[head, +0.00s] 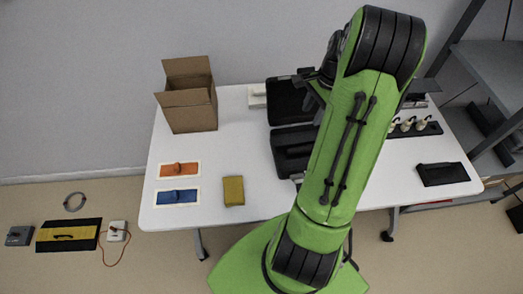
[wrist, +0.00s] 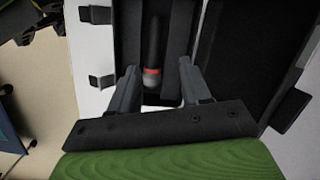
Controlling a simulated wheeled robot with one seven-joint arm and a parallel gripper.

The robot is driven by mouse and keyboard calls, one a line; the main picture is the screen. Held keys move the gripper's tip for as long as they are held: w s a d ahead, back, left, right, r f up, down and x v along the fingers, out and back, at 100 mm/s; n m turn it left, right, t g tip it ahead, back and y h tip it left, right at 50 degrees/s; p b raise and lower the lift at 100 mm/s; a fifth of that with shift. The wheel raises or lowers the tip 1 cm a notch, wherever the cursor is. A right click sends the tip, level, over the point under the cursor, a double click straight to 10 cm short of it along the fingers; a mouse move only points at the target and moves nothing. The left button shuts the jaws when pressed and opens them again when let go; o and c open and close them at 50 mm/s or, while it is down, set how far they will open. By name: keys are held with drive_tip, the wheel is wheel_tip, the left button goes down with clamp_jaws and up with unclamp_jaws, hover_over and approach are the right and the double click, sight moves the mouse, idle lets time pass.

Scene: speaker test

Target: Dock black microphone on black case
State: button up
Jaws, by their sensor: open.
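The black case (head: 292,152) lies open on the white table, with its raised lid (head: 288,102) behind it; my arm covers their right side. In the wrist view, dark case panels (wrist: 258,50) fill much of the picture. The black microphone (wrist: 154,45), with a red band and a pale grey end, shows beyond my gripper (wrist: 157,82), over a dark surface. The fingers are apart, one on each side of the microphone's line, with no clear contact. Whether the microphone is seated in the case, I cannot tell. My arm mostly hides the gripper in the head view.
An open cardboard box (head: 190,110) stands at the table's back left. Several pale bottles (head: 405,124) and a black tray (head: 442,174) are right.

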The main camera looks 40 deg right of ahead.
drive_tip(key=a+r+n+t+h, duration=0.1)
drive_tip(key=a+r+n, duration=0.45)
drive_tip(key=a, duration=0.35)
drive_tip(key=a+r+n+h, duration=0.1)
drive_tip(key=a+r+n, duration=0.3)
drive_tip(key=a+r, duration=0.4)
drive_tip(key=s+a+r+n+t, duration=0.1)
drive_tip(key=s+a+n+t, duration=0.2)
drive_tip(key=s+a+n, duration=0.7)
drive_tip(key=shift+s+a, duration=0.2)
drive_tip(key=shift+a, duration=0.85)
drive_tip(key=shift+r+n, duration=0.15)
drive_tip(key=shift+n, duration=0.1)
